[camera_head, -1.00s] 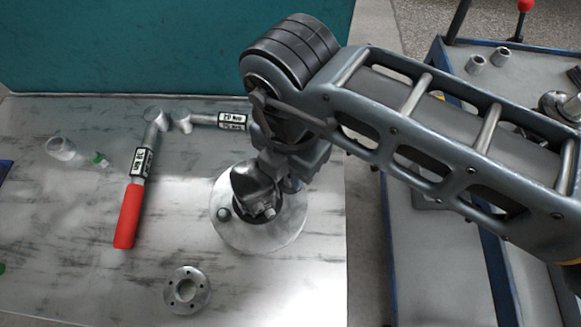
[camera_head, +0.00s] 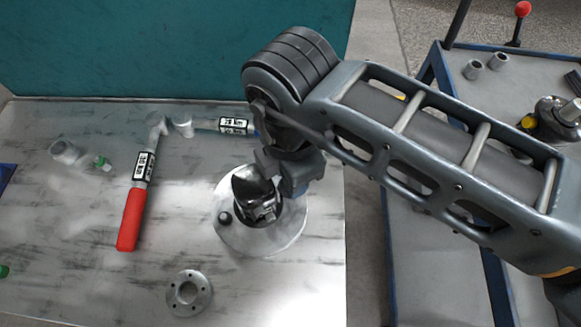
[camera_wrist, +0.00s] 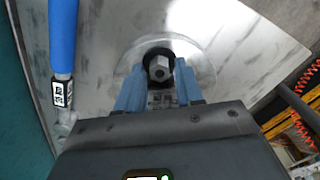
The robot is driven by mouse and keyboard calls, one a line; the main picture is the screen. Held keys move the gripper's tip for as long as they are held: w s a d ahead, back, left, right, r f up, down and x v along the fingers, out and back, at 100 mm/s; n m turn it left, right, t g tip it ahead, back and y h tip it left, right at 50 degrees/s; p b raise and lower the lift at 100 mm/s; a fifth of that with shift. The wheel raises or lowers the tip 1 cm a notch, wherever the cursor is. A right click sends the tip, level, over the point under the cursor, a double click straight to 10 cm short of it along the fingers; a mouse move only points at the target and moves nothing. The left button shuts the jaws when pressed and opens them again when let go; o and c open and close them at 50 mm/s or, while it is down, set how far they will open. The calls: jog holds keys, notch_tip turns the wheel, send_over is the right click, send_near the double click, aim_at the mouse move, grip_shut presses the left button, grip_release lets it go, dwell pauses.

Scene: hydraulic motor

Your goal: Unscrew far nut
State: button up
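The hydraulic motor (camera_head: 250,188), a dark metal body, stands on a pale round flange (camera_head: 232,236) on the table. My gripper (camera_head: 280,180) is at the motor's right and back side, and its fingertips are largely hidden in the head view. In the wrist view my gripper (camera_wrist: 160,72) has two blue fingers set apart, with a grey hex nut (camera_wrist: 160,68) between or just beyond their tips. Narrow gaps seem to show beside the nut; contact is not clear. A small dark bolt or nut (camera_head: 225,217) sits on the flange's left side.
A red-handled wrench (camera_head: 131,218) and a second wrench (camera_head: 232,125) lie behind and left. A loose ring flange (camera_head: 189,293) lies in front. A small metal cylinder (camera_head: 63,151) is at far left. A blue-framed cart (camera_head: 480,245) stands right, across a gap.

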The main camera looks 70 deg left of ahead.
jog(key=m+p, duration=0.1)
jog(key=m, duration=0.3)
jog(key=shift+r+p, duration=0.15)
jog(key=shift+p, duration=0.2)
jog(key=shift+m, duration=1)
jog(key=shift+p, duration=0.35)
grip_shut()
jog(key=n+b, duration=0.1)
jog(key=n, duration=0.1)
jog(key=n+b, duration=0.1)
jog(key=n, duration=0.1)
jog(key=shift+f+n, duration=0.2)
jog(key=shift+n, duration=0.1)
jog(key=shift+r+n, duration=0.1)
jog(key=shift+n, duration=0.6)
